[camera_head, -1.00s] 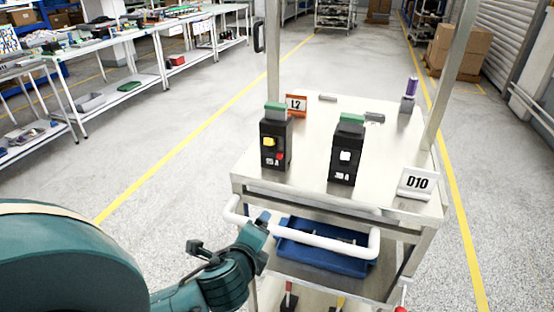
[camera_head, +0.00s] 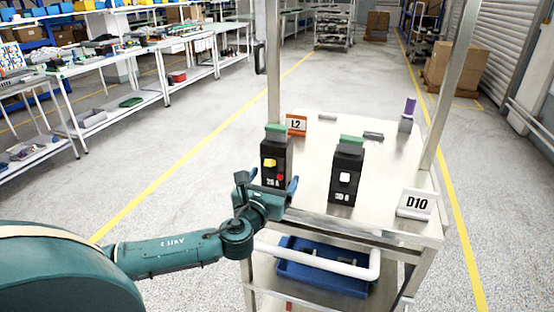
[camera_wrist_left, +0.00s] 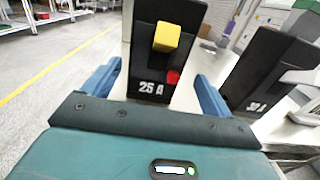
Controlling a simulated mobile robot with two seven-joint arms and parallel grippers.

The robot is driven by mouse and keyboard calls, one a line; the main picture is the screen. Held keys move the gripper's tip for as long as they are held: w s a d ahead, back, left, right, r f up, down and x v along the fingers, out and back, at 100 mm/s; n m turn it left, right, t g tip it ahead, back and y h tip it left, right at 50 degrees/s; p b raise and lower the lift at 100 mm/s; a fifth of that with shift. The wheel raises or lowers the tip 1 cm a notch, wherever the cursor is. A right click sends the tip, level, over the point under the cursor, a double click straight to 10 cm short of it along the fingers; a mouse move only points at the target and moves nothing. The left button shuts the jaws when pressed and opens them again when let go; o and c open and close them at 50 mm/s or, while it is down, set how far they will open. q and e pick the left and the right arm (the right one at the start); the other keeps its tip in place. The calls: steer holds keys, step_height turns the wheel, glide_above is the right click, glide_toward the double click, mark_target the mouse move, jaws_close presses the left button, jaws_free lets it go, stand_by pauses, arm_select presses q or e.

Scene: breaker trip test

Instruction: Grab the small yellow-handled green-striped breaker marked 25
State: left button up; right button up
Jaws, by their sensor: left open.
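The black breaker with a yellow handle and a green top (camera_head: 275,160) stands upright on the cart's top at the left. It carries a red button and reads 25 A in the left wrist view (camera_wrist_left: 166,50). My left gripper (camera_head: 267,184) is open in front of its lower part. In the left wrist view its two blue fingers (camera_wrist_left: 152,92) stand apart on either side of the breaker's lower front, with nothing gripped. A second black breaker (camera_head: 346,172), with a white handle and green top, stands to the right; it also shows in the left wrist view (camera_wrist_left: 270,68). My right gripper is out of view.
A purple-topped item (camera_head: 408,112) stands at the back right. The white cart handle (camera_head: 345,268) and blue bin (camera_head: 318,268) are below.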

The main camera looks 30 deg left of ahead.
mark_target(277, 168)
arm_select(q)
steer(key=x, duration=0.5)
steer(key=shift+w+a+f+p, duration=0.1)
steer(key=shift+a+f+p, duration=0.1)
steer(key=shift+a+p, duration=0.15)
steer(key=c, duration=1.3)
steer(key=shift+r, duration=0.1)
steer(key=shift+c, duration=0.8)
